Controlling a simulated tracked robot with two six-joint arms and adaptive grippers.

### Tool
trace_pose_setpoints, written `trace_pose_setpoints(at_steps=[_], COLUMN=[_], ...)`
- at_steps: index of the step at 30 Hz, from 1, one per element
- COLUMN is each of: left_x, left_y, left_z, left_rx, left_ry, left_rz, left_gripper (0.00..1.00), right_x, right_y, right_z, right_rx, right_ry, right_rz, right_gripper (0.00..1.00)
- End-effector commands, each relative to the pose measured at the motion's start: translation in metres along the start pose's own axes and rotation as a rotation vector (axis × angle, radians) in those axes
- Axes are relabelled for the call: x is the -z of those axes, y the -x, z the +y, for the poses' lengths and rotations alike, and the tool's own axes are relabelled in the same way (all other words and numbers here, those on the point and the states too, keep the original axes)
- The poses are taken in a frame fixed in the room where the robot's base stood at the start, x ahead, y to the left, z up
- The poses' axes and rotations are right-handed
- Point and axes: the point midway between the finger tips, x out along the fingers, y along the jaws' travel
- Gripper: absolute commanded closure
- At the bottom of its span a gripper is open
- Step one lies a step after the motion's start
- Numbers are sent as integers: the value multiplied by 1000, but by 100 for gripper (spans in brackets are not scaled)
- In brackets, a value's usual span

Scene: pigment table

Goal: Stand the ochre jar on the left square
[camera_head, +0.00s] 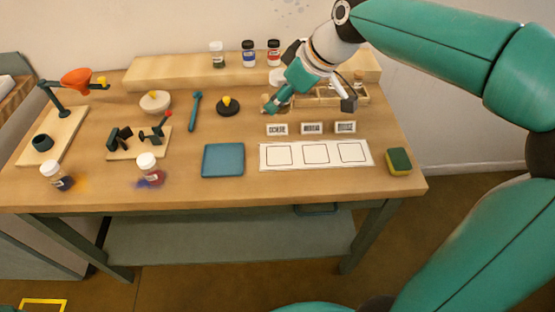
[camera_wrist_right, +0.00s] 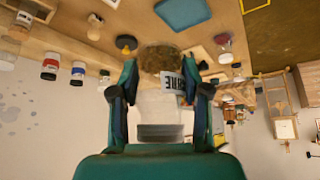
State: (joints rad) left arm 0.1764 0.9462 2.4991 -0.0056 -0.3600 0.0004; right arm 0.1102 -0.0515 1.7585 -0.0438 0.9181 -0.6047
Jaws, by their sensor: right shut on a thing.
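My right gripper (camera_head: 277,103) is shut on a jar, behind the card with squares in the head view. In the right wrist view the gripper (camera_wrist_right: 161,88) has a finger on each side of the ochre jar (camera_wrist_right: 159,60), whose brownish end and partly hidden label ending in "RE" show. In the head view only a small brownish part of the jar (camera_head: 265,102) shows beside the fingers. I cannot tell whether it touches the table. The left square (camera_head: 279,155) on the white card (camera_head: 298,164) is empty. My left gripper is not in view.
Name plates (camera_head: 311,129) stand just behind the card. A blue tray (camera_head: 223,160) lies to its left, a sponge (camera_head: 399,161) to its right. A wooden rack (camera_head: 325,97) stands near the gripper. Several jars (camera_head: 249,54) stand on the back shelf. Two jars (camera_head: 151,169) stand front left.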

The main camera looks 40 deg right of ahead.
Motion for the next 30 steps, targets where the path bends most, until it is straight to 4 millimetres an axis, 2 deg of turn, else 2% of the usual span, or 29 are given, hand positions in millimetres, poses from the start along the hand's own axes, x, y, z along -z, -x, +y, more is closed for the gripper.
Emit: trace_pose_setpoints(at_steps=[1, 5, 8, 11, 24, 30], left_x=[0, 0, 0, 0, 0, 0], left_y=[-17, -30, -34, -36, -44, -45], left_z=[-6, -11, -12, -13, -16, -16], left_rx=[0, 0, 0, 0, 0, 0], left_ry=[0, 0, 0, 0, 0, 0], left_rz=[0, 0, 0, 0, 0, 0], left_gripper=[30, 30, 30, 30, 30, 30], right_x=[2, 15, 15, 7, -52, -62], right_y=[-12, -16, -22, -34, -127, -144], right_z=[10, 28, 35, 36, 36, 36], right_rx=[-26, -83, -106, -109, -108, -109], right_ry=[-34, -123, -160, -170, -169, -168], right_rz=[2, 6, 6, 4, 5, 7], right_gripper=[90, 90, 90, 90, 90, 90])
